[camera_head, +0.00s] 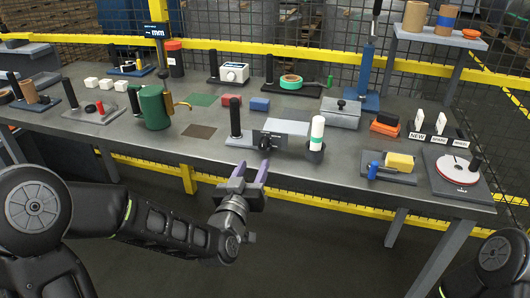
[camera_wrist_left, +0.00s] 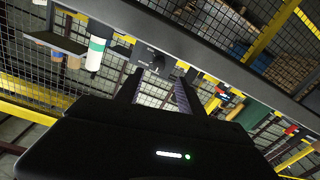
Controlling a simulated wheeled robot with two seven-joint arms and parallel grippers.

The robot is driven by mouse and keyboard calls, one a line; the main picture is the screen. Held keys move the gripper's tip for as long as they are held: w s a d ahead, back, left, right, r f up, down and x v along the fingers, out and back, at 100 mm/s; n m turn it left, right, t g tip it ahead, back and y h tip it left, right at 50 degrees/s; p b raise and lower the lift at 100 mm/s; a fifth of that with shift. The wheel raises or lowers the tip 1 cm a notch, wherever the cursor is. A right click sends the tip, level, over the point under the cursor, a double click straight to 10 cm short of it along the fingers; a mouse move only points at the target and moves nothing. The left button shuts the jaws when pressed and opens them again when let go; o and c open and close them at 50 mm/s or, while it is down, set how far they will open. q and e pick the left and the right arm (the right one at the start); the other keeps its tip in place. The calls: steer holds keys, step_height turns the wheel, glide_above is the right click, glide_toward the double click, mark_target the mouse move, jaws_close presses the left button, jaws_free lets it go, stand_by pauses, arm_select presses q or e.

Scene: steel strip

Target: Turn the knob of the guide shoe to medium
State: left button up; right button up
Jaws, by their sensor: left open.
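The likely guide shoe is a dark fixture (camera_head: 237,140) at the table's front edge, with an upright black handle at its left end. Its black knob (camera_head: 266,141) sits by a flat grey plate; the setting cannot be read. My left gripper (camera_head: 252,172) is open and empty, in front of and slightly below the table edge, just short of the knob and apart from it. In the left wrist view its two fingers (camera_wrist_left: 158,90) are spread, and a dark knob shape (camera_wrist_left: 148,56) shows beyond them. My right gripper is out of view.
A white cylinder with a green band (camera_head: 317,133) stands right of the knob. A green canister (camera_head: 154,107) with a brass spout is to the left. A yellow block (camera_head: 399,161) on a grey holder is to the right. Yellow rails run below the table.

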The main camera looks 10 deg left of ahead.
mark_target(262, 149)
arm_select(q)
steer(key=shift+d, duration=0.15)
steer(key=shift+w+p, duration=0.45)
steer(key=shift+w, duration=3.5)
steer(key=shift+c, duration=0.4)
jaws_close()
